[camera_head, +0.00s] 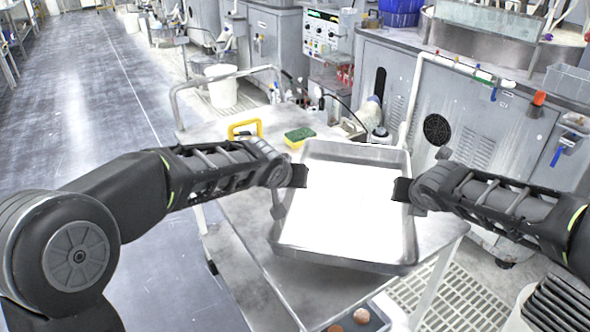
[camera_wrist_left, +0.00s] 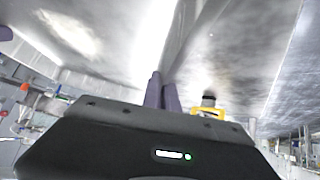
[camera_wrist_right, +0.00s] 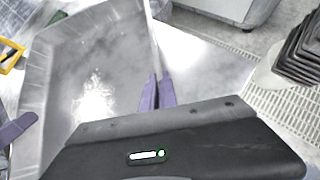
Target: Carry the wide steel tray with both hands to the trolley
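The wide steel tray (camera_head: 342,153) is a shallow metal pan with a bright inner floor, over the right part of the trolley (camera_head: 245,215). I cannot tell if it touches the trolley top. My left gripper (camera_head: 299,176) is shut on the tray's left wall; its fingers (camera_wrist_left: 162,92) pinch the metal in the left wrist view. My right gripper (camera_head: 402,189) is shut on the right wall; its fingers (camera_wrist_right: 157,93) close on the rim in the right wrist view. The tray looks empty. Its underside is hidden in the head view.
A green and yellow sponge (camera_head: 299,134) and a yellow handle (camera_head: 245,128) lie at the trolley's far end, just behind the tray. Grey machine cabinets (camera_head: 395,80) stand close behind and right. Open floor (camera_head: 90,90) lies to the left.

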